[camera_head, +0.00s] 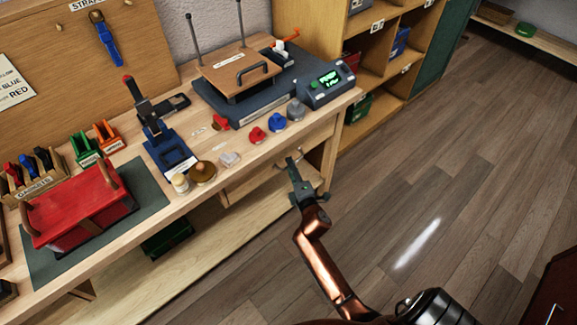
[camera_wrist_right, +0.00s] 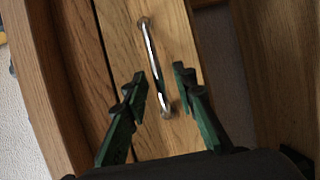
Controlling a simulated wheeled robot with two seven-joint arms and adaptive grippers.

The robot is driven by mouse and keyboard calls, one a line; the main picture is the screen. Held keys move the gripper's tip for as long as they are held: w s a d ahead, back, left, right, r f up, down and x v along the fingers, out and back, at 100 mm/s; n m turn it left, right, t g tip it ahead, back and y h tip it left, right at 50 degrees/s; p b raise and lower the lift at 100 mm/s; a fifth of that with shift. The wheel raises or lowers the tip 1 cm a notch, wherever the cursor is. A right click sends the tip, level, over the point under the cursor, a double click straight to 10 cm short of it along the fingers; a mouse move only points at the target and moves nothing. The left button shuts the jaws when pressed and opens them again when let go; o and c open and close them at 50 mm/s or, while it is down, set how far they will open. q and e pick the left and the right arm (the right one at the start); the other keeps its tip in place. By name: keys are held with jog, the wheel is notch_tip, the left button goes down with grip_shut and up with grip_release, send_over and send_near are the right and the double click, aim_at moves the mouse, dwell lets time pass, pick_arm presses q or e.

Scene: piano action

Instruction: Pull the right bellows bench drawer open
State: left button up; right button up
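The right bellows bench drawer (camera_head: 261,170) is a light wooden front under the right end of the bench top, and it looks closed. In the right wrist view the drawer front (camera_wrist_right: 180,40) carries a slim metal bar handle (camera_wrist_right: 152,60). My right gripper (camera_head: 293,160) is in front of the drawer, below the bench edge. In the right wrist view its two green-and-black fingers (camera_wrist_right: 160,85) are apart, one on each side of the handle's near end. I cannot tell whether they touch it. My left gripper is not in view.
The bench top (camera_head: 215,145) holds a red box (camera_head: 82,207), a blue-based clamp tool (camera_head: 168,150), a press (camera_head: 238,75), a digital unit (camera_head: 327,85) and several small coloured knobs along the front edge. A lower shelf (camera_head: 190,265) runs underneath. Wooden floor (camera_head: 460,200) is clear to the right.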

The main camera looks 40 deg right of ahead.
jog(key=shift+w+d, duration=0.15)
jog(key=shift+w, duration=0.3)
grip_shut()
dwell(0.5)
